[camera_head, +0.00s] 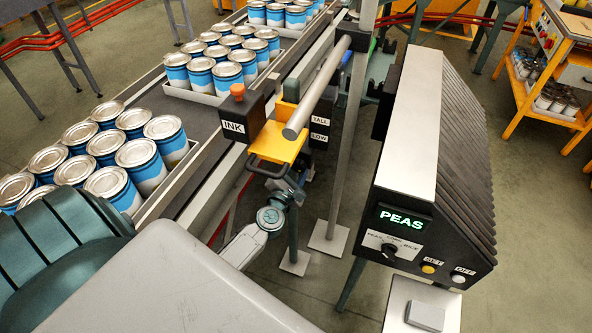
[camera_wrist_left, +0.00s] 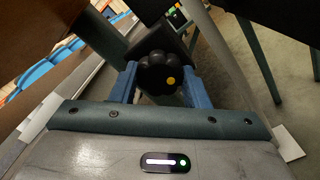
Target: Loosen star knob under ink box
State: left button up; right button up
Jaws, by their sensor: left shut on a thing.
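The black INK box (camera_head: 241,117) with an orange knob on top sits beside the conveyor in the head view, next to a yellow bracket (camera_head: 277,140). The black star knob (camera_wrist_left: 157,72), with a yellow dot on its face, shows in the left wrist view. My left gripper (camera_wrist_left: 160,86) has its two blue fingers on either side of the knob and is shut on it. In the head view my left gripper (camera_head: 291,187) reaches up under the bracket, which hides the knob there. My right gripper is not in view.
Trays of blue-and-white cans (camera_head: 122,155) stand on the conveyor to the left. A grey roller bar (camera_head: 318,88) slants above the bracket, near TALL and LOW labels. A ribbed control box showing PEAS (camera_head: 405,218) stands to the right. An orange cart (camera_head: 558,65) is farther back.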

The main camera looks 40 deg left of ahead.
pick_arm(q)
jog(key=shift+w+r, duration=0.2)
jog(key=shift+r, duration=0.25)
jog(key=o, duration=1)
jog(key=shift+w+a+f, duration=0.1)
jog(key=shift+w+f, duration=0.15)
jog(key=shift+f, duration=0.2)
jog(key=shift+s, duration=0.1)
jog(key=shift+s+r, duration=0.1)
